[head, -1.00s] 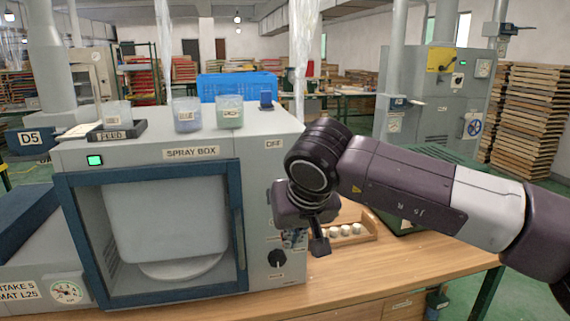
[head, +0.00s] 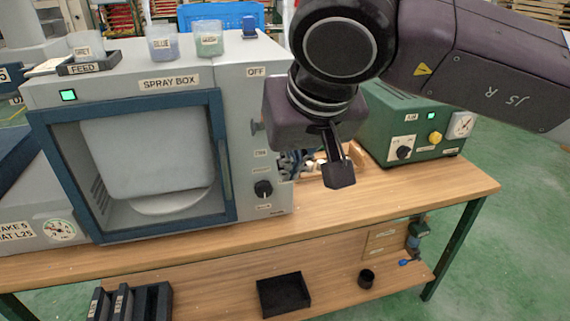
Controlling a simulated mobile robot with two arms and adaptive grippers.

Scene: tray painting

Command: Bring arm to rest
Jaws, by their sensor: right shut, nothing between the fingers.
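My right arm comes in from the upper right of the head view. Its gripper (head: 338,184) points down, shut and empty, above the wooden table (head: 400,195) just right of the spray box. The spray box (head: 255,120) stands on the table with a framed front window. A white panel (head: 145,155) shows inside it above a round plate. My left gripper is not in view.
A green machine (head: 375,130) with a gauge stands at the back right of the table. Cups labelled BLUE (head: 162,45) and others sit on the spray box. A black tray (head: 283,294) lies on the lower shelf. The table's front right is clear.

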